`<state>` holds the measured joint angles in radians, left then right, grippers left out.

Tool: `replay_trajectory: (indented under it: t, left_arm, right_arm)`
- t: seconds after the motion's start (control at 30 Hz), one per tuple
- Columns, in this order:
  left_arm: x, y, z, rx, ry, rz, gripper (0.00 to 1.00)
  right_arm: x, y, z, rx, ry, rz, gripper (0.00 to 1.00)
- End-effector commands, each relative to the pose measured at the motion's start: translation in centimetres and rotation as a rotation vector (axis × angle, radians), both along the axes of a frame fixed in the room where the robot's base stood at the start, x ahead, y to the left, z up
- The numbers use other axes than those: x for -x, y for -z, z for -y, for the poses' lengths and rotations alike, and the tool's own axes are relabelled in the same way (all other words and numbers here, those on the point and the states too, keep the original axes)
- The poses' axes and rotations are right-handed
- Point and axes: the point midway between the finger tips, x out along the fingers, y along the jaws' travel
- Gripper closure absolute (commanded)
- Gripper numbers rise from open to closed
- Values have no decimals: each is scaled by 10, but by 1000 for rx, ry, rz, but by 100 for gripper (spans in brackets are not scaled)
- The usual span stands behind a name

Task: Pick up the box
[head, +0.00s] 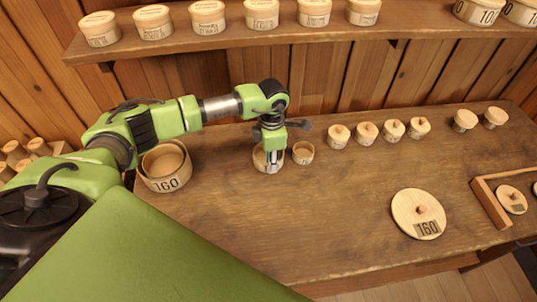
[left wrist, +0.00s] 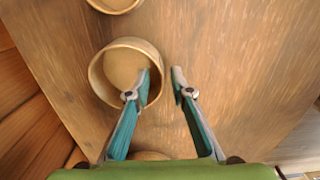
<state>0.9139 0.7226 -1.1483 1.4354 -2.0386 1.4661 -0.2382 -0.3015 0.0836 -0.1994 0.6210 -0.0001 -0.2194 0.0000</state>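A round, open wooden box (head: 259,160) stands on the workbench, partly hidden behind my left gripper (head: 271,165). In the left wrist view the open box (left wrist: 100,75) shows from above, and it looks empty. My left gripper (left wrist: 162,72) is open there. One fingertip overlaps the inside of the box's right rim and the other is outside, to the right of the wall. I cannot tell whether either finger touches it. A larger round box marked 160 (head: 168,184) stands to the left, with another round rim inside it. My right gripper is not in view.
A smaller round box (head: 303,153) stands close right of my left gripper. Several small knobbed lids (head: 366,132) line the bench's back. A shelf (head: 235,41) with labelled boxes runs above.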

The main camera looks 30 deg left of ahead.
Motion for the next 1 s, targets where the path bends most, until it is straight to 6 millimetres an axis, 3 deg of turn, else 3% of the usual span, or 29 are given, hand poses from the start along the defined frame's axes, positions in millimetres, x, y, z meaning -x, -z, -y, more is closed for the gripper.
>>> replay_trajectory:
  t: [0.23, 0.3, 0.33, 0.77, 1.0]
  left_arm:
    - [0, 3, 0, 0, 1, 0, 79]
    - [0, 2, 0, 0, 1, 0, 97]
    - [0, 2, 0, 0, 1, 0, 100]
    - [-1, 1, 0, 1, 1, 2, 100]
    - [-2, -18, 0, 1, 1, 7, 100]
  right_arm:
    - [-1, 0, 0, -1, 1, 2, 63]
    - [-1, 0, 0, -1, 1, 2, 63]
    - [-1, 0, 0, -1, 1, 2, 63]
    - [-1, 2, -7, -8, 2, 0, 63]
    - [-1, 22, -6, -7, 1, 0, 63]
